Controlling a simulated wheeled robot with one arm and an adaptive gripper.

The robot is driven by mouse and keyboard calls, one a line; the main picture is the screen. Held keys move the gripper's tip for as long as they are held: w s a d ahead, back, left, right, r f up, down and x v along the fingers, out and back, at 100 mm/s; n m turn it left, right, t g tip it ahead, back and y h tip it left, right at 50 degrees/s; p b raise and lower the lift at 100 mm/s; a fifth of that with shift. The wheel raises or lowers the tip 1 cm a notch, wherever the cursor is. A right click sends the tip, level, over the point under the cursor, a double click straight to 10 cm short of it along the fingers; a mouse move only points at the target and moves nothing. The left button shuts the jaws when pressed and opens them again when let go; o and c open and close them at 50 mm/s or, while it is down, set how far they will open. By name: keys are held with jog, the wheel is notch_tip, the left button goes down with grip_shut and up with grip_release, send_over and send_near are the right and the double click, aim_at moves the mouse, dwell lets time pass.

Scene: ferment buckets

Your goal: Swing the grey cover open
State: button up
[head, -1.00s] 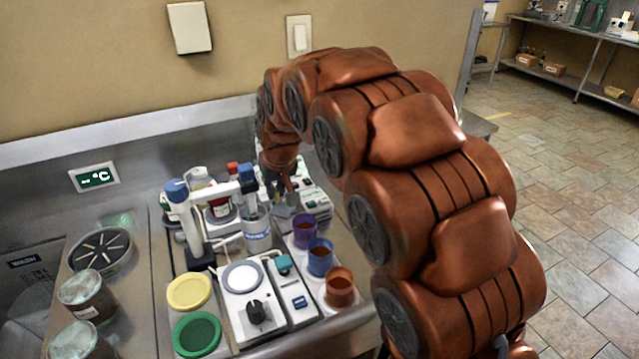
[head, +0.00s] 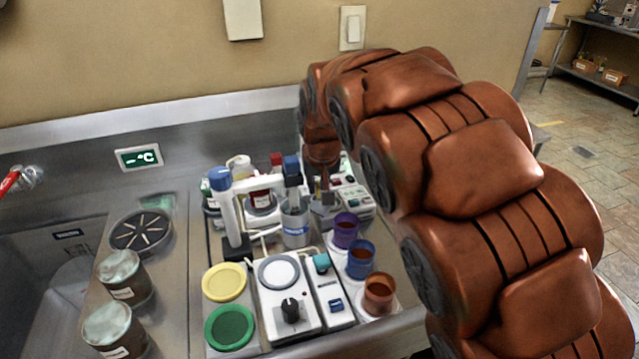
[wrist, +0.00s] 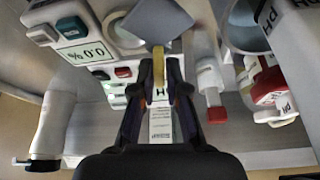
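A flat grey plate that looks like the grey cover (wrist: 158,20) shows at the top middle of the wrist view. A narrow yellow handle (wrist: 159,66) runs from it down between my fingers. My gripper (wrist: 160,75) appears shut on this handle, with the fingertips close along both sides. In the head view my gripper (head: 324,186) points down at the back of the work area, and the grey cover (head: 322,206) shows small below it. The cover's hinge and the far side of its device are hidden.
A white device (wrist: 80,45) reading 0.0 % lies beside the cover. A labelled bottle (head: 295,230) and a white-armed stand (head: 232,210) are left of my gripper. Purple (head: 345,230), blue (head: 360,258) and orange (head: 379,293) cups stand in front. A sink is at far left.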

aim_at(322, 210)
jog(key=o, duration=0.4)
jog(key=v, duration=1.2)
